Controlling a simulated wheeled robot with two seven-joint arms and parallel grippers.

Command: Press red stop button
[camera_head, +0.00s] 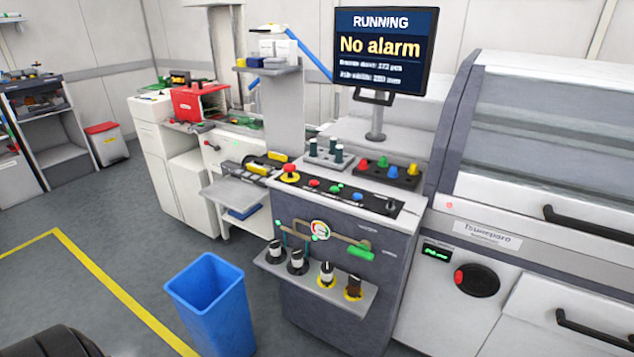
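A control console (345,265) stands in the middle of the camera_head view. On its sloped top panel is a red mushroom-shaped button (290,169) on a yellow base at the left end. A smaller flat red button (314,183) sits to its right, in a row with a green button (336,188) and a blue button (358,196). A selector switch (391,204) is at the right end. The monitor (384,48) above reads "RUNNING" and "No alarm". Neither of my grippers is in view, and nothing covers the buttons.
A blue bin (212,305) stands on the floor in front of the console's left side. A shelf of knobs (315,282) juts from the console front. A large machine (535,180) with a red-and-black knob (476,280) is at right. Floor at left is open.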

